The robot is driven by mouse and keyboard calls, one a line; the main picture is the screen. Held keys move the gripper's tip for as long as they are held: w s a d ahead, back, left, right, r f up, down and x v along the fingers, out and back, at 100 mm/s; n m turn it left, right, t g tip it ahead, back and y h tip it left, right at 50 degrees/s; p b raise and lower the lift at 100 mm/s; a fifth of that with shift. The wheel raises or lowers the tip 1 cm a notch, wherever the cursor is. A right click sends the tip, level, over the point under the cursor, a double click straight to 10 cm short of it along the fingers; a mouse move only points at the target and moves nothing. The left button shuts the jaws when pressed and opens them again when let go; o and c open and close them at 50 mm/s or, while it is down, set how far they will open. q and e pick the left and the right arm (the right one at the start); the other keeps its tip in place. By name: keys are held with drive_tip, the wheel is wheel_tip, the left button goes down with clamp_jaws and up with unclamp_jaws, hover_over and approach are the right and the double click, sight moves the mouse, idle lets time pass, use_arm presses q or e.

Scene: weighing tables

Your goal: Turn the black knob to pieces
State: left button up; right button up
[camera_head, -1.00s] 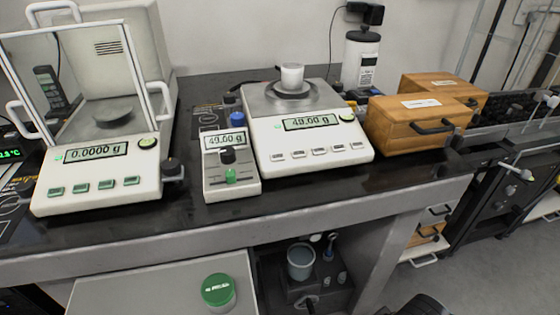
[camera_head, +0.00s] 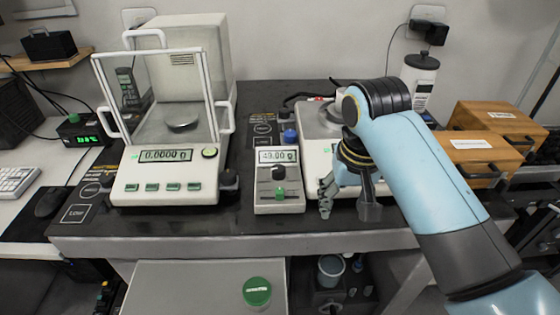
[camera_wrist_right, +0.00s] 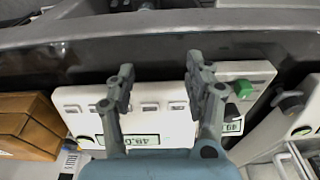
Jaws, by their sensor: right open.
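The black knob (camera_head: 278,173) stands on the small grey control box (camera_head: 265,206), between its 49.00 g display and a green knob (camera_head: 280,194). My right gripper (camera_head: 347,208) is open and empty, to the right of the box and over the front of the right-hand balance. In the right wrist view my right gripper (camera_wrist_right: 158,72) spreads its two fingers over that balance (camera_wrist_right: 75,98). There the control box's green knob (camera_wrist_right: 243,88) is just right of the right finger, and the finger hides part of the box. My left gripper is not in view.
The balance with a glass shield (camera_head: 135,190) stands left of the box and reads 0.0000 g. My right arm hides much of the right-hand balance. Wooden boxes (camera_head: 475,145) stand at the right. A green-lidded container (camera_head: 257,292) is below the table's front edge.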

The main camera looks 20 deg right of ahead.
drive_tip(key=w+a+r+m, duration=0.1)
drive_tip(key=w+a+r, duration=0.3)
drive_tip(key=w, duration=0.4)
wheel_tip(320, 180, up, 5)
drive_tip(key=m+g, duration=0.1)
drive_tip(key=g, duration=0.1)
hover_over(278, 168)
wheel_tip(278, 168, down, 10)
drive_tip(key=shift+f+b, duration=0.15)
drive_tip(key=shift+b, duration=0.4)
clamp_jaws()
